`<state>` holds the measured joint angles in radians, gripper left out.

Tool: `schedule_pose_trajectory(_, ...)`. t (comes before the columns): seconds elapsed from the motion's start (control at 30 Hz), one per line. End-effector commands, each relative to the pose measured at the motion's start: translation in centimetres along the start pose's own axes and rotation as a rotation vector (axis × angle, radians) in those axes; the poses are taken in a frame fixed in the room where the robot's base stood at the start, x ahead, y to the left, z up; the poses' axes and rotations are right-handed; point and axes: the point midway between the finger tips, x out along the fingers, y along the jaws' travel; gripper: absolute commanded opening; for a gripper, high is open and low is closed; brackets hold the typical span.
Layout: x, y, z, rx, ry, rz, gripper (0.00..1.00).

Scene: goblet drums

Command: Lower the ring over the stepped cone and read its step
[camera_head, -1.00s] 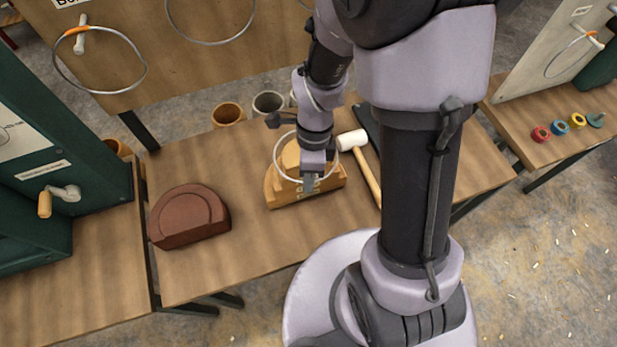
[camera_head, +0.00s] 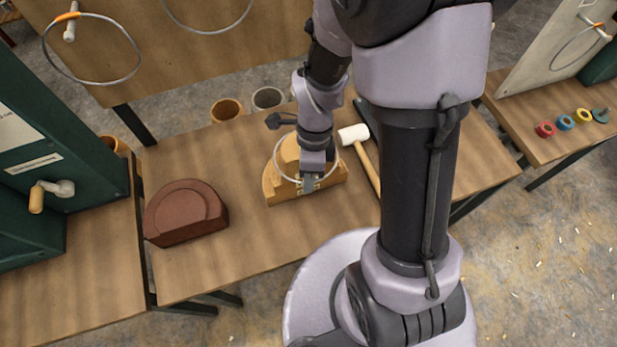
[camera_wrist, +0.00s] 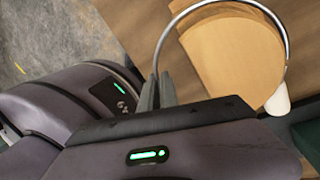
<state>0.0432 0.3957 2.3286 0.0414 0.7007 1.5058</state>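The stepped cone (camera_head: 275,187) is a pale wooden block with rounded steps, standing on the middle table. It also shows in the wrist view (camera_wrist: 236,62). A thin metal ring (camera_head: 277,168) hangs from my gripper (camera_head: 311,182) and loops around the cone's upper part in the head view. In the wrist view the ring (camera_wrist: 278,25) arcs over the wood. My gripper's fingers (camera_wrist: 158,90) are shut on the ring's near side, at the cone's front. I cannot tell whether the ring touches the cone. The fingers hide part of the cone's front and its markings.
A white-headed mallet (camera_head: 354,135) lies close right of the cone. A brown half-round block (camera_head: 186,212) sits to the left. Cups (camera_head: 227,109) stand behind the table. A green cabinet with a crank (camera_head: 60,188) is at far left. Bare tabletop lies between the blocks.

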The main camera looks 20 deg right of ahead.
Motion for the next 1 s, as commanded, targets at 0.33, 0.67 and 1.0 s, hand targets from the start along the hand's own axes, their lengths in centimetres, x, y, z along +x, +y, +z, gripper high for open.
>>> schedule_pose_trajectory(0.33, 0.3, -0.1, 0.0, 0.000, 0.000, -0.004, 0.00)
schedule_pose_trajectory(0.67, 1.7, -0.3, -0.1, -0.001, 0.000, -0.017, 0.00)
schedule_pose_trajectory(1.0, 2.9, -0.6, -0.2, -0.003, -0.001, -0.030, 0.00)
